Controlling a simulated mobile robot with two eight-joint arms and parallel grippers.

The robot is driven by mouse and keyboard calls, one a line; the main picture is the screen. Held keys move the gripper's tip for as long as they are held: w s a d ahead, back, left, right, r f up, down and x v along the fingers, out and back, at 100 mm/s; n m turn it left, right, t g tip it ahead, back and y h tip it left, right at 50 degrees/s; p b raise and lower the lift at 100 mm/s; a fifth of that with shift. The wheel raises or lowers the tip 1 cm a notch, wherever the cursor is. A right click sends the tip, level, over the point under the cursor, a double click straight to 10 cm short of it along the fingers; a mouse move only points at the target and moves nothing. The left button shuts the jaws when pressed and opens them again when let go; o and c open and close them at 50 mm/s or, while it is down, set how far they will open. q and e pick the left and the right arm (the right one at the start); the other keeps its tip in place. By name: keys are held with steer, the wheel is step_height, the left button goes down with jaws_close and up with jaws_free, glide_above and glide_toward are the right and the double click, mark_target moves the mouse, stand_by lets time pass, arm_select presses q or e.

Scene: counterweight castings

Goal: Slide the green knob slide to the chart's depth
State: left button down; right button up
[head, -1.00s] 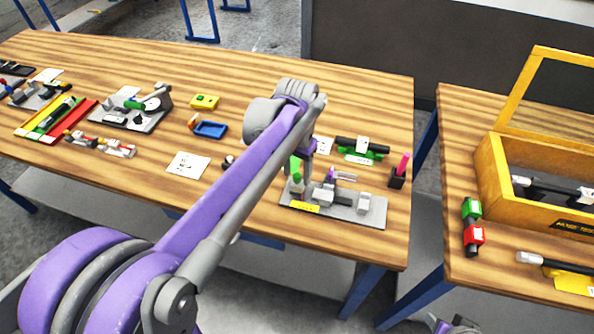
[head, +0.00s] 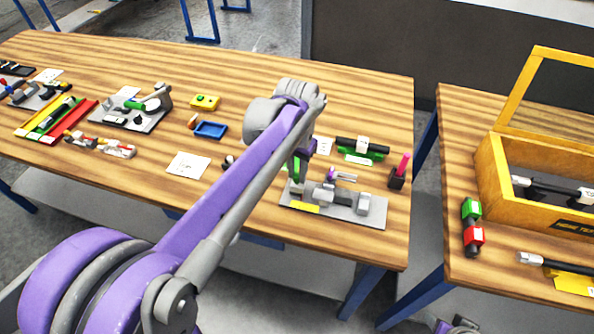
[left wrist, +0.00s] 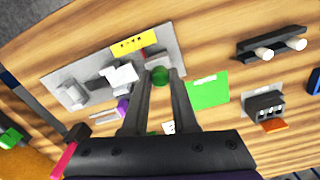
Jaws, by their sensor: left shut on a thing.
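The depth-gauge fixture, a grey plate (head: 350,214) with grey blocks and a yellow label, lies near the table's front edge. It also shows in the left wrist view (left wrist: 80,65). My left gripper (head: 300,178) is over the plate's left end, partly hidden behind my own arm. In the left wrist view my left gripper (left wrist: 160,76) has its fingertips on either side of the green knob (left wrist: 160,72), shut on it at the plate's edge. A white printed card (head: 187,165) lies left of the fixture. I cannot read its figures. My right gripper is not seen.
A green holder with a black cylinder (head: 362,145) stands behind the fixture, with a pink-topped block (head: 398,175) to its right. A blue tray (head: 211,130) and a yellow box (head: 205,101) lie left. A yellow crate (head: 490,180) is on the right table.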

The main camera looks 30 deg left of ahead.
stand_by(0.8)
arm_select(q)
steer(key=shift+w+d, duration=0.15)
steer(key=shift+d, duration=0.5)
steer(key=shift+w+d, duration=0.15)
steer(key=shift+d, duration=0.45)
steer(key=c, duration=0.7)
jaws_free()
steer(key=shift+r, duration=0.1)
step_height(320, 180, up, 11)
steer(key=shift+p, duration=0.4)
